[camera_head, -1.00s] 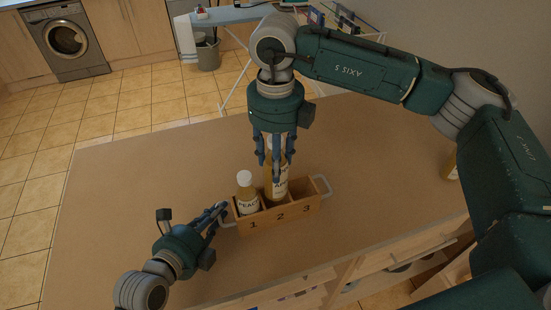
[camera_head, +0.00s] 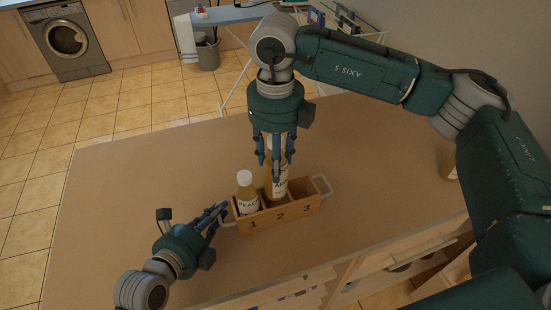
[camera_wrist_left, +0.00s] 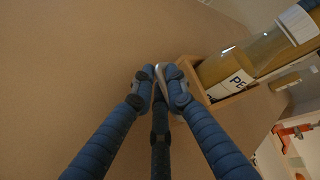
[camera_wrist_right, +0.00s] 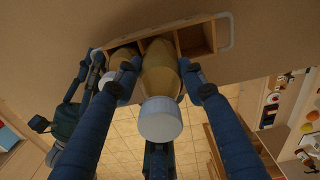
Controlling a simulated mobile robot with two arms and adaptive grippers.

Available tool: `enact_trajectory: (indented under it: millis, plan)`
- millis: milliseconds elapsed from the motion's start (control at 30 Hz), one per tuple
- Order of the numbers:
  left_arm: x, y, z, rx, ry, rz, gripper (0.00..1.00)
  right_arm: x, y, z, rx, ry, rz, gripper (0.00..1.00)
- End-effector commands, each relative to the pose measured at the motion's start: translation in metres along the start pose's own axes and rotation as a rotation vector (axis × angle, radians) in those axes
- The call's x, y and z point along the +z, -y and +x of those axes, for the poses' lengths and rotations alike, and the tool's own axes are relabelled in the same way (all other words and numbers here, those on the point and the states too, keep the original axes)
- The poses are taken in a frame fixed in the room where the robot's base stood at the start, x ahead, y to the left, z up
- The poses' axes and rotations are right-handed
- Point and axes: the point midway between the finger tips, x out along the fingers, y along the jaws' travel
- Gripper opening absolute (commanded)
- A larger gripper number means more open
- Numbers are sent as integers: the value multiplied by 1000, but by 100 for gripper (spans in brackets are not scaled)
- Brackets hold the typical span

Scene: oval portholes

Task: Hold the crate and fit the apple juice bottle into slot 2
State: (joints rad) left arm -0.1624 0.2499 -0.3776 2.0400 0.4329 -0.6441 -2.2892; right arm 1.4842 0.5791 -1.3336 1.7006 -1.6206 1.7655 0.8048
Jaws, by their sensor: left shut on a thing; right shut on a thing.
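The wooden crate (camera_head: 279,217) stands on the table, its front marked 1, 2 and 3. My left gripper (camera_head: 222,208) is shut on the crate's left handle, which also shows in the left wrist view (camera_wrist_left: 160,75). The apple juice bottle (camera_head: 278,188) is upright in slot 2, its lower end hidden behind the crate's front wall. My right gripper (camera_head: 274,170) comes from above and is shut on this bottle. In the right wrist view the bottle's white cap (camera_wrist_right: 160,120) lies between the fingers. I cannot tell whether its base touches the crate floor.
A peach bottle (camera_head: 246,195) with a white cap stands in slot 1, close beside my right fingers. Slot 3 is empty. Another bottle (camera_head: 449,166) stands at the right, partly hidden by my right arm. The table (camera_head: 130,190) is clear at the left.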

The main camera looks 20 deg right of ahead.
Motion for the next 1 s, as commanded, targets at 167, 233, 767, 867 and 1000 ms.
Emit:
enact_trajectory:
  millis: [167,233,767,867,1000]
  plan:
    - [-2,-3,0,7,-5,1,0,0,0,4,0,1,0,0]
    - [-2,-3,0,7,-5,1,0,0,0,6,0,1,0,0]
    - [-2,-3,0,8,-5,0,0,0,0,14,0,1,0,0]
    - [-2,-4,0,8,-6,0,0,0,0,14,0,1,0,0]
    - [-2,-4,0,8,-6,0,0,0,0,16,0,1,0,0]
